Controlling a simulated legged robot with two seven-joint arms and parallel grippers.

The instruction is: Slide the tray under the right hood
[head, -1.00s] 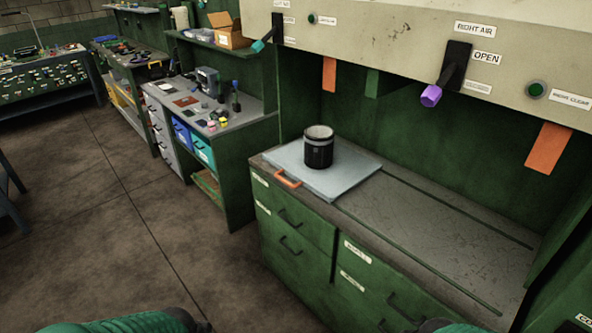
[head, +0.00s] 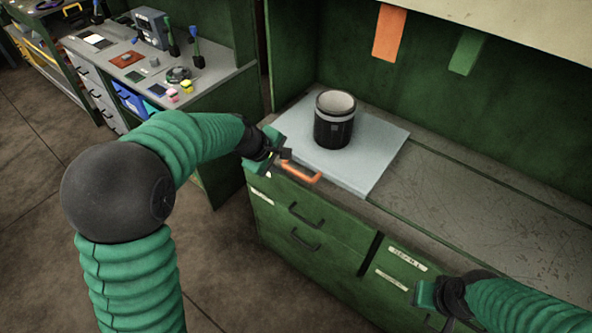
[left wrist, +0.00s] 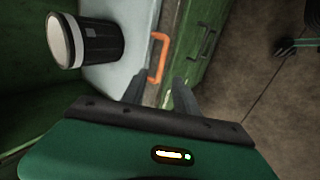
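A pale grey-blue tray (head: 376,171) lies on the left part of the green cabinet's worktop, with a black cylindrical container (head: 333,127) with a pale inside upright on it. The tray's orange handle (head: 300,172) sticks out over the front edge. My left gripper (head: 284,155) is close to the handle's left end. In the left wrist view its two fingers (left wrist: 160,90) are apart, with the handle (left wrist: 157,60) just beyond them and not held. My right gripper (head: 432,300) is low at the right, in front of the drawers; its fingers are not clear.
The worktop right of the tray is clear, with a green rail (head: 432,210) along it. Orange (head: 389,34) and green (head: 467,51) tabs hang under the hood. A cluttered bench (head: 140,70) stands at the left.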

